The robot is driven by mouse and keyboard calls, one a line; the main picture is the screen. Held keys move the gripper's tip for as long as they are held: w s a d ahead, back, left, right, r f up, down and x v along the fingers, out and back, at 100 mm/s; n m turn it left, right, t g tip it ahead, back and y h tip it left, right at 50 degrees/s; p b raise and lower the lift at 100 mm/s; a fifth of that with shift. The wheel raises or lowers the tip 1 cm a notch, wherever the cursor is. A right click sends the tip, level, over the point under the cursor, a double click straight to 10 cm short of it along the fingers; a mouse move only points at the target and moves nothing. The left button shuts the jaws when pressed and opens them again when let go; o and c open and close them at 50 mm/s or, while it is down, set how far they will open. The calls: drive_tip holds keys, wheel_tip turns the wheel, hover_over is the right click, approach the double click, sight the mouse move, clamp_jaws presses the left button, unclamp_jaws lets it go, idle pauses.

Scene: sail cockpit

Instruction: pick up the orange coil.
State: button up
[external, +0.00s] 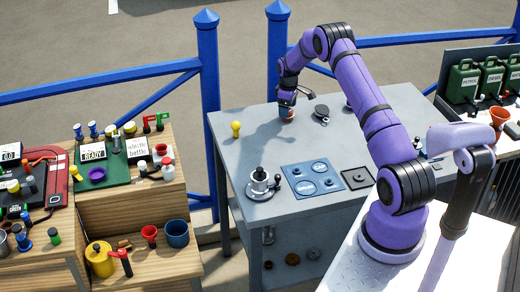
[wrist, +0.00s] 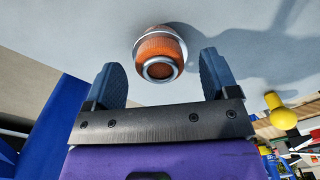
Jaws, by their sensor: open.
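The orange coil (wrist: 160,50) shows in the wrist view as a short round orange body with silvery rings at its ends. It rests on the grey table top (external: 335,136). My gripper (wrist: 160,80) is open, with one blue-grey finger on each side and the coil ahead of the gap between them. Nothing is held, and the coil looks clear of both fingers. In the external view my gripper (external: 287,108) is low over the back part of the table, and a small orange patch of the coil (external: 291,115) shows beside it, mostly hidden.
A yellow knob-shaped object (external: 236,128) stands left of my gripper. A dark round piece (external: 321,111) lies close on its right. Blue panels (external: 312,180) and a silver pulley-like fitting (external: 260,183) sit nearer the front. Blue rails (external: 208,90) run behind the table.

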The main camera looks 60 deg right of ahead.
wheel_tip(320, 180, down, 2)
drive_tip(key=shift+f, duration=0.1)
drive_tip(key=c, duration=0.9)
